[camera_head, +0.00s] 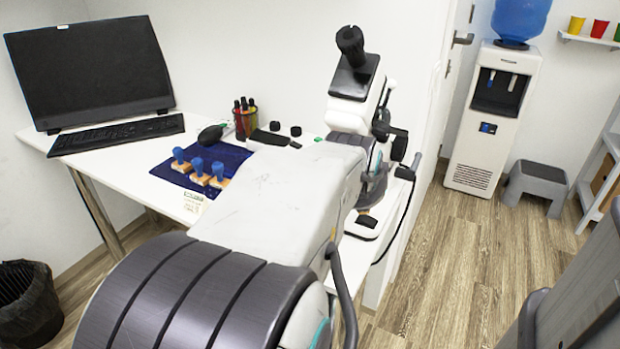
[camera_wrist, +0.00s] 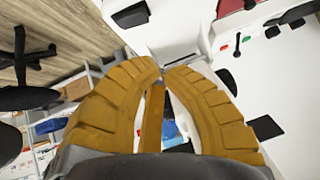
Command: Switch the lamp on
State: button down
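No separate desk lamp can be made out. A white and black device that looks like a microscope (camera_head: 350,82) stands at the desk's right end, its black eyepiece on top. My arm hides its middle; a white base (camera_head: 353,247) shows below. I cannot make out a lamp or switch on it. The gripper is mostly hidden in the head view.
A water cooler (camera_head: 492,120) and grey step stool (camera_head: 537,182) stand beyond clear floor.

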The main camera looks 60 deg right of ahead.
aim_at(360, 216)
jog(key=f, duration=0.1)
jog(key=d+f+b, duration=0.1)
jog(key=d+f, duration=0.1)
jog(key=shift+w+f, duration=0.25)
jog(key=shift+f, duration=0.05)
jog(key=shift+w+a+f+b, duration=0.15)
jog(key=shift+f+b, duration=0.45)
jog(key=shift+f, duration=0.4)
jog(key=shift+f, duration=0.15)
jog(key=shift+w+f+b, duration=0.1)
jog(key=shift+f+b, duration=0.25)
jog(key=shift+b, duration=0.65)
jog(key=shift+r, duration=0.2)
jog(key=shift+p, duration=0.3)
jog(key=shift+r, duration=0.1)
jog(key=shift+s+r, duration=0.25)
jog(key=shift+s, duration=0.5)
